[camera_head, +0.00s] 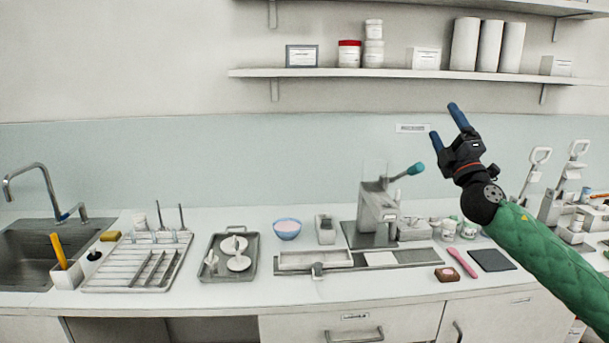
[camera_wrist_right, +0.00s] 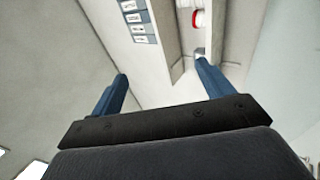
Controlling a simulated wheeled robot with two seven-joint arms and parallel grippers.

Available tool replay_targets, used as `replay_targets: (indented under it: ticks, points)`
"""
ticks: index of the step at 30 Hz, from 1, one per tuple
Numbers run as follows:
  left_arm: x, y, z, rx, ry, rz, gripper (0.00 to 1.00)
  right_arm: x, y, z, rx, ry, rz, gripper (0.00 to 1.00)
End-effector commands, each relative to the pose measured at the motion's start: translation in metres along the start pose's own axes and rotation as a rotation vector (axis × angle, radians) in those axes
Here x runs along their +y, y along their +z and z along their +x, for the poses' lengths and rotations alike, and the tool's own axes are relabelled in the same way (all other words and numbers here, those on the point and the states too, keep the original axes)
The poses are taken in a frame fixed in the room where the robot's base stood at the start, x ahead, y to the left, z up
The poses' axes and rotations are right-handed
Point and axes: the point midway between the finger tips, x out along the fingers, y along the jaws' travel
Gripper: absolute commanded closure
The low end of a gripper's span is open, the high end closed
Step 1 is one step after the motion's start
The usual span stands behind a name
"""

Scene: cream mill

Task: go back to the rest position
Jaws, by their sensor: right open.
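My right gripper (camera_head: 447,124) is raised in front of the wall, above the counter and below the shelf. Its two blue fingers are spread apart with nothing between them. The right wrist view also shows the open fingers (camera_wrist_right: 160,85), pointing toward the wall and shelf. My right arm, in a green quilted sleeve, comes in from the lower right of the head view. My left gripper is not in view.
A counter (camera_head: 340,294) holds a grey mill with a teal-tipped lever (camera_head: 375,205), a tray (camera_head: 208,268), a blue bowl (camera_head: 287,229) and a drying rack (camera_head: 135,270). A sink (camera_head: 20,270) is at left. A shelf (camera_head: 400,74) with jars runs above. Tall stands (camera_head: 550,208) are at right.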

Motion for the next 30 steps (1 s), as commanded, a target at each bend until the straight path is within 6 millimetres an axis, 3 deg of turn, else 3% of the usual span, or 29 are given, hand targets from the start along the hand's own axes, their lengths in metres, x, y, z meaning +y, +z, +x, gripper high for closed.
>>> replay_targets:
  ticks: [5,8,13,21,30]
  points:
    - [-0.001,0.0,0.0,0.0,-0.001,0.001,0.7,-0.046,0.019,-0.033,-0.297,-0.113,0.199,0.2]
    - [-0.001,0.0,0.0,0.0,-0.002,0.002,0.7,-0.085,0.023,-0.067,-0.465,-0.224,0.306,0.2]
    - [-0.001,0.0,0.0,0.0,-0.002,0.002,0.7,-0.158,0.011,-0.142,-0.708,-0.459,0.463,0.2]
    - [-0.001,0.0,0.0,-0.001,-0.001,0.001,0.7,-0.245,-0.042,-0.272,-0.956,-0.822,0.648,0.2]
    - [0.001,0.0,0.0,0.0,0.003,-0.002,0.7,-0.297,-0.114,-0.402,-1.09,-1.121,0.827,0.2]
